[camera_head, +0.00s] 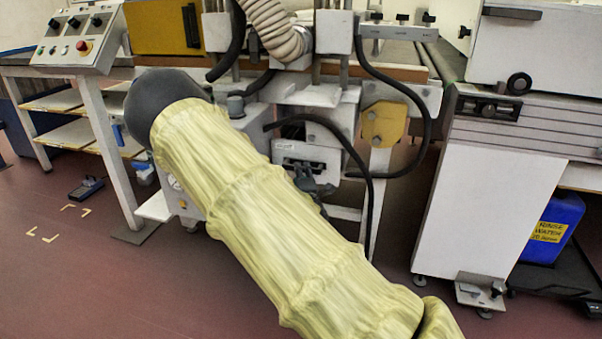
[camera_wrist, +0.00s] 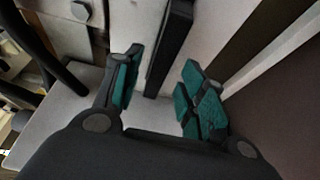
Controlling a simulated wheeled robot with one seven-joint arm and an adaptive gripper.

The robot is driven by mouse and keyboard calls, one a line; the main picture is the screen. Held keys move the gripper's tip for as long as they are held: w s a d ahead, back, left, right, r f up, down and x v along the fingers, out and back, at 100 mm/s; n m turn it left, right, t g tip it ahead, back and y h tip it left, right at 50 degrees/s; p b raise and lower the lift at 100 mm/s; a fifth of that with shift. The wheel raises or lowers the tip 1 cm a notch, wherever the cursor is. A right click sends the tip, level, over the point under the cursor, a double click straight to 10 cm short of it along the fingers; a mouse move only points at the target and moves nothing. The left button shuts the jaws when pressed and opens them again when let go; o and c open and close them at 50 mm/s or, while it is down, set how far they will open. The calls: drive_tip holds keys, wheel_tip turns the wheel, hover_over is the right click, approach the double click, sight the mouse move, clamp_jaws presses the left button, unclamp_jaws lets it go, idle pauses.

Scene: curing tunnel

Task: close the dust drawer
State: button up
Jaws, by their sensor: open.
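My gripper (camera_wrist: 160,92) is open in the wrist view, its two fingers with green pads spread apart and nothing held. A dark upright bar (camera_wrist: 170,45), which looks like a handle, stands on a pale panel (camera_wrist: 135,30) beyond and between the fingertips. There seems to be a gap between bar and pads. I cannot tell for certain whether this panel is the dust drawer's front. In the head view, my sleeved arm covers much of the white machine's lower front (camera_head: 340,105), and a dark slotted part (camera_head: 305,155) shows just past the sleeve.
A black hose (camera_head: 370,190) loops down beside the slotted part. A control box (camera_head: 78,40) stands on a table at the left. A white cabinet (camera_head: 485,205) and a blue rinse water can (camera_head: 553,228) are at the right.

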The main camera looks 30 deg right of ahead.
drive_tip(key=shift+b+x, duration=0.35)
drive_tip(key=shift+x, duration=1.45)
clamp_jaws()
